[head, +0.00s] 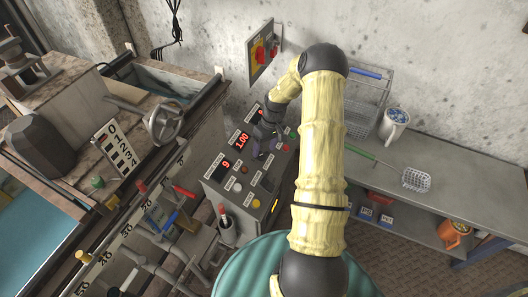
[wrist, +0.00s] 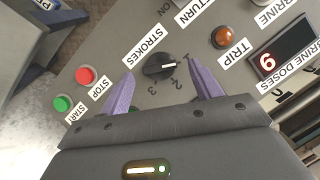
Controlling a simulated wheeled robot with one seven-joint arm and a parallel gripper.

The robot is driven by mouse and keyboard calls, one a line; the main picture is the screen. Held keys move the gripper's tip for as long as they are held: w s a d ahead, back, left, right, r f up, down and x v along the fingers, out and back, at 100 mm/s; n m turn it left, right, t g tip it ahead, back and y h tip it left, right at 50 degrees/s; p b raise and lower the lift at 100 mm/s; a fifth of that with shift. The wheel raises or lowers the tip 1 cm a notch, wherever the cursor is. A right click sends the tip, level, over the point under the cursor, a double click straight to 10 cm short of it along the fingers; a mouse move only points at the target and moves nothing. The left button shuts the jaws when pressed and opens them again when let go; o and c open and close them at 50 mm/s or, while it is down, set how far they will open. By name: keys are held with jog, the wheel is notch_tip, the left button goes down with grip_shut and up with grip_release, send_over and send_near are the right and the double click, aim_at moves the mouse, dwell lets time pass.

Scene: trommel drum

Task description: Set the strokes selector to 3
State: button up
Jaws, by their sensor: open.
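The strokes selector (wrist: 157,66) is a black round knob on the grey panel, under a white STROKES label (wrist: 144,44). Small printed numbers curve around its right and lower side in the wrist view. A white mark on the knob points right, toward the 1–2 side; the exact number is hard to tell. My gripper (wrist: 160,72) is open, its two purple fingers to the left and right of the knob with gaps to it. In the head view my gripper (head: 264,143) is over the control box (head: 240,192) and hides the selector.
A red STOP button (wrist: 86,75) and green START button (wrist: 63,103) lie left of the selector. A grey bench (head: 460,185) stands at the right.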

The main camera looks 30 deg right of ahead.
jog(key=shift+x, duration=1)
jog(key=c, duration=1)
